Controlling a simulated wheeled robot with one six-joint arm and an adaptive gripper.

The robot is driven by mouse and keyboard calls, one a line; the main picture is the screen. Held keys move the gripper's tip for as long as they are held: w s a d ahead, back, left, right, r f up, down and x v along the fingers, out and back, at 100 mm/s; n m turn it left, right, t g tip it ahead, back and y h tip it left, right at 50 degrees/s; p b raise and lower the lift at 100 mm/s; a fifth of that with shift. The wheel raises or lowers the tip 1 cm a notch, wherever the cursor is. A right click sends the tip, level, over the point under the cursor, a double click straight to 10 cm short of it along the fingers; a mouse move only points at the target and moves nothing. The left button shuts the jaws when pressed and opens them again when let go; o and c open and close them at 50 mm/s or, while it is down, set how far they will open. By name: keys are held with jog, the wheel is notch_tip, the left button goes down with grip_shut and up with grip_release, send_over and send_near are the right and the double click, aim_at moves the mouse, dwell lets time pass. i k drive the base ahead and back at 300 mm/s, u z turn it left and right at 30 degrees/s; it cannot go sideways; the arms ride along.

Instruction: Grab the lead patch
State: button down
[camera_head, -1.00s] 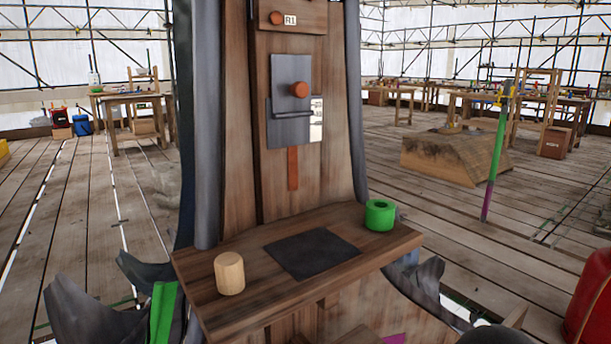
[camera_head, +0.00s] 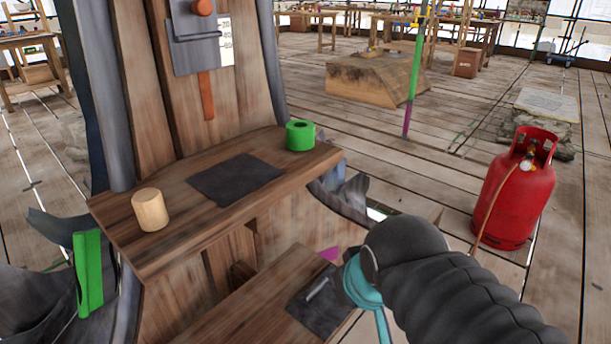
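A flat dark grey square sheet (camera_head: 235,179), which looks like the lead patch, lies on the upper wooden shelf (camera_head: 120,228). A second dark sheet (camera_head: 312,310) lies on a lower wooden board (camera_head: 225,318). A small pale rod-like piece (camera_head: 318,289) shows on it. I cannot tell for sure which sheet the task means. Part of my arm, dark and ribbed with a teal part, reaches in from the lower right and covers the lower sheet's right side. My gripper's fingers do not show.
A wooden cylinder (camera_head: 150,209) stands on the shelf left of the upper sheet. A green ring-shaped piece (camera_head: 300,135) stands at its right end. A red gas cylinder (camera_head: 512,200) stands on the floor at right. Open plank floor lies beyond the shelf.

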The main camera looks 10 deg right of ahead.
aim_at(320, 296)
jog(key=u, duration=1.3)
jog(key=k, duration=1.35)
jog(key=u, duration=0.3)
